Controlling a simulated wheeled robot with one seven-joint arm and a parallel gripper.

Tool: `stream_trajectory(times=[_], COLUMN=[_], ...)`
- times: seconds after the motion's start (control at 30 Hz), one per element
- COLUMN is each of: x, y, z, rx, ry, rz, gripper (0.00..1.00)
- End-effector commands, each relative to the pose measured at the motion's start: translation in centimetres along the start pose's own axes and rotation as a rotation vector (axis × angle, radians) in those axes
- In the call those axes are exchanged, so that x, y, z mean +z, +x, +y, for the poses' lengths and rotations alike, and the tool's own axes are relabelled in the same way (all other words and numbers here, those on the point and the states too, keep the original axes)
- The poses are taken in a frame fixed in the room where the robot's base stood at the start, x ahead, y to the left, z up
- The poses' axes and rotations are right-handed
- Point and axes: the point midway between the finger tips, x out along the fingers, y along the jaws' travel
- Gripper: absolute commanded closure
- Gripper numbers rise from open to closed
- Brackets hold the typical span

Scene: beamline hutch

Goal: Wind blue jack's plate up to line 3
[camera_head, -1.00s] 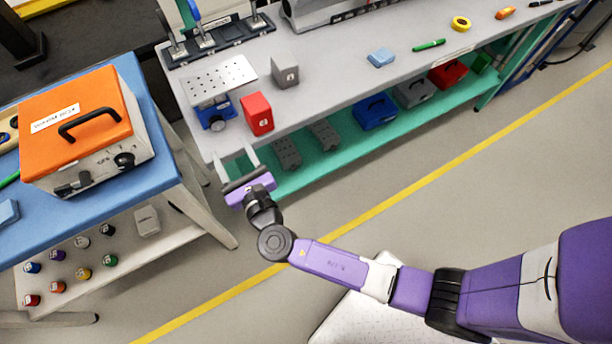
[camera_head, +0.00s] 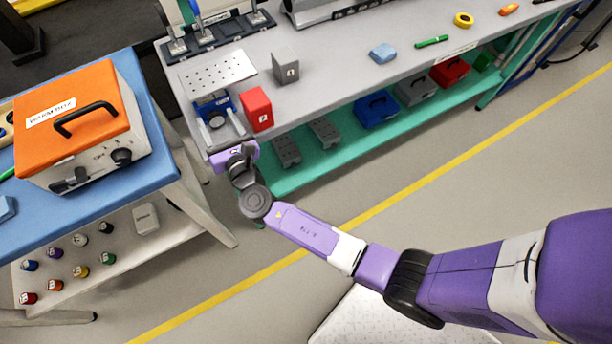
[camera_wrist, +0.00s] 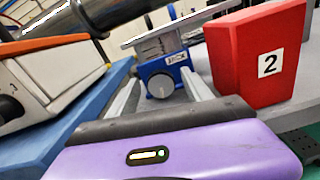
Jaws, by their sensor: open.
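The blue jack (camera_head: 213,110) stands at the left end of the grey bench, with its perforated metal plate (camera_head: 217,76) on top. In the wrist view, the blue jack (camera_wrist: 164,69) shows its round grey knob (camera_wrist: 161,86) facing me, and the plate (camera_wrist: 165,32) is seen nearly edge-on. My gripper (camera_head: 221,125) is open, its two fingers reaching toward the jack. In the wrist view, the fingers of my gripper (camera_wrist: 160,92) lie left and right of the knob with gaps; I cannot tell whether the tips reach it. No line markings are readable.
A red block marked 2 (camera_head: 257,109) stands close right of the jack and my right finger. A grey block (camera_head: 285,66) is behind it. The orange-topped box (camera_head: 75,110) sits on the blue table (camera_head: 150,150) at left. A teal shelf (camera_head: 330,150) runs below the bench.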

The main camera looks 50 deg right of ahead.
Motion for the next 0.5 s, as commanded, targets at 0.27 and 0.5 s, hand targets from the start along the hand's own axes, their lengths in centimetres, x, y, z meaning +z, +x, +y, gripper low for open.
stream_trajectory(times=[0.27, 0.5], x=[-0.2, -0.2], y=[-1.1, -5.0], z=[0.1, 0.1], rx=[0.002, 0.001], ry=[-0.266, -0.262], rz=[0.001, 0.001], gripper=[0.42, 0.42])
